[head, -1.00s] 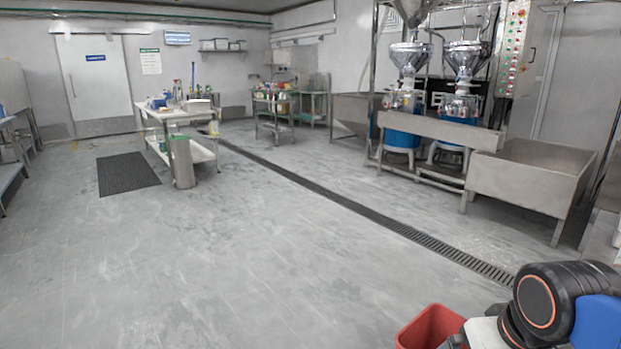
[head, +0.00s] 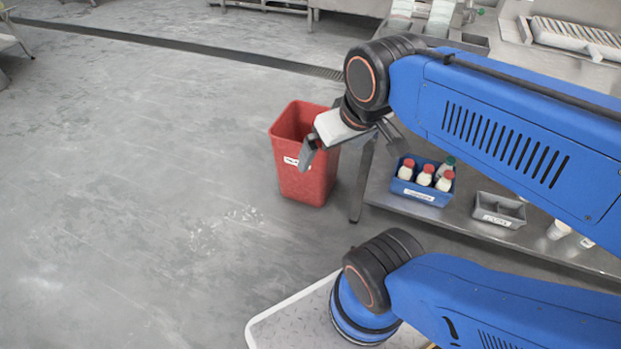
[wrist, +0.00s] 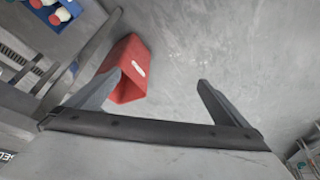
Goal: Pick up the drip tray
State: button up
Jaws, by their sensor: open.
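A shallow metal tray with a pale slatted insert (head: 575,38) lies on the bench at the upper right of the head view. It may be the drip tray, but no label confirms this. A slatted grey piece (wrist: 28,72) also shows at the left of the wrist view; I cannot tell whether it is the same thing. My gripper (head: 353,154) is open and empty in front of the red bin, well left of the slatted tray.
A red bin (head: 303,180) stands on the floor beside the bench leg. Loose bottles stand further right. Open floor lies to the left.

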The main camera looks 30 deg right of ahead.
aim_at(599, 45)
jog(key=z, duration=2.2)
